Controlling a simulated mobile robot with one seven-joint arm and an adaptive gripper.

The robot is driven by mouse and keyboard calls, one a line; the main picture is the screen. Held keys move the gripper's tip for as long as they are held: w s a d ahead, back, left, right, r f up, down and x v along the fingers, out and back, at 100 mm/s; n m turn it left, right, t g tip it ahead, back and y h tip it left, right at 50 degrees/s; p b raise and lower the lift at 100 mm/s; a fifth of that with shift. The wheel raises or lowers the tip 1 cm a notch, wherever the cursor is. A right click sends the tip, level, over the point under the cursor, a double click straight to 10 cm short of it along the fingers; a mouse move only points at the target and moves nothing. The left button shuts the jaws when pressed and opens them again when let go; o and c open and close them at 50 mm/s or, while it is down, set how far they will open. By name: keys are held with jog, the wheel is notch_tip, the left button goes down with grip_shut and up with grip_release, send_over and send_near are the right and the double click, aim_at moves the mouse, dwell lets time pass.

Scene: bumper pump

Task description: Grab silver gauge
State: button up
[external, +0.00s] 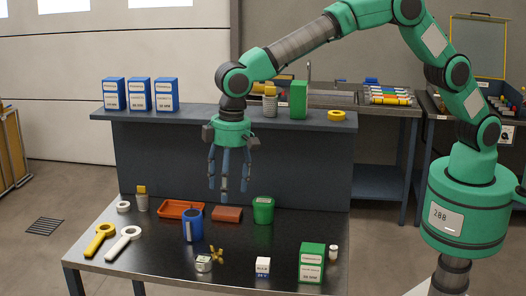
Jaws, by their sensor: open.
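A small silver round piece (203,263), which looks like the silver gauge, lies near the front edge of the dark table (150,265). A brass valve-like piece (217,254) sits right beside it; I cannot tell whether they touch. My gripper (227,188) points down with its blue-grey fingers spread and empty. It hangs above the back half of the table, higher than the silver piece and farther back. Nothing is between its fingers.
A blue mug (193,226), a green cup (263,210), a red tray (180,209) and a brown block (227,214) stand below or near my gripper. A white box (263,266) and a green box (312,262) stand right of the silver piece. Yellow (101,240) and white (124,243) tools lie left.

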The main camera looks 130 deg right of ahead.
jog(key=m+g+p, duration=0.1)
jog(key=m+p, duration=0.1)
jog(key=p, duration=0.1)
send_over(205, 254)
notch_tip(205, 254, down, 13)
jog(key=shift+s+a+r, duration=0.1)
jog(key=shift+r, duration=0.1)
jog(key=shift+f, duration=4.3)
jog(key=shift+f, duration=0.15)
jog(key=shift+f, duration=2.45)
jog(key=c, duration=1.4)
